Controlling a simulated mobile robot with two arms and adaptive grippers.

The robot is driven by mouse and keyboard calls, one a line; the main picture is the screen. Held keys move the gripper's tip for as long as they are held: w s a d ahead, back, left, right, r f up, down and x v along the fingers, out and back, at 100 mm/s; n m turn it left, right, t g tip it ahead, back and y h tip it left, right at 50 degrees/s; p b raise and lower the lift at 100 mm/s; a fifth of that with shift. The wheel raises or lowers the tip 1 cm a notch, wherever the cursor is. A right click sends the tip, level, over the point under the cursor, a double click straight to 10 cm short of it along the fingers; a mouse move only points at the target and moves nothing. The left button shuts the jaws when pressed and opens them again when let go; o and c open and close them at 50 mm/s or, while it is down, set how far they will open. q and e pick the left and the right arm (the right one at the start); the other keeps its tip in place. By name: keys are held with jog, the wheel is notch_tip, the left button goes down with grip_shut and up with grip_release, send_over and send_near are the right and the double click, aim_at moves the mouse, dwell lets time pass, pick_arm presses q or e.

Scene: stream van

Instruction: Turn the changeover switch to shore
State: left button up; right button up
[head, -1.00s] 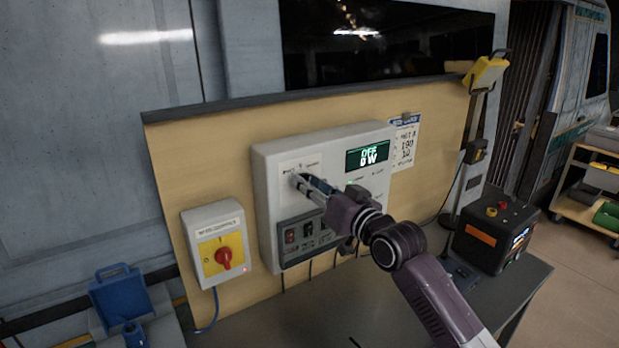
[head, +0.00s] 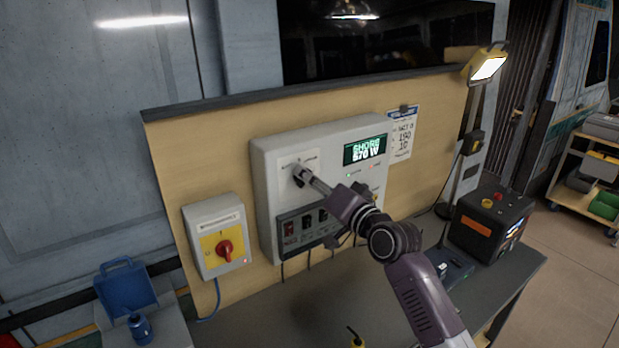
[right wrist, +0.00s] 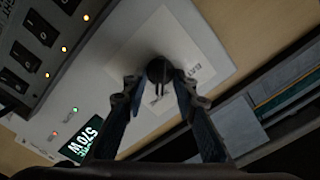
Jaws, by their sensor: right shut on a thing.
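The changeover switch is a dark knob (right wrist: 158,70) on a pale label plate (head: 318,157), at the upper left of the white panel box (head: 262,190). My right gripper (head: 303,176) reaches it from the right and is shut on the knob. In the right wrist view its two fingers (right wrist: 157,84) stand on either side of the knob. The fingers partly hide the knob, and I cannot read the plate's markings clearly. The green display (head: 366,150) on the box reads "SHORE 570 W". My left gripper is not in view.
A box with a red rotary switch (head: 224,249) is at the left of the wooden board (head: 225,150). A row of dark breakers (head: 306,225) sits below the changeover switch. A lit yellow work lamp (head: 487,67) and a black power unit (head: 489,222) stand at the right.

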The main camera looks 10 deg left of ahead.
dwell(0.3)
jog(key=o, duration=1.1)
jog(key=v, duration=1.2)
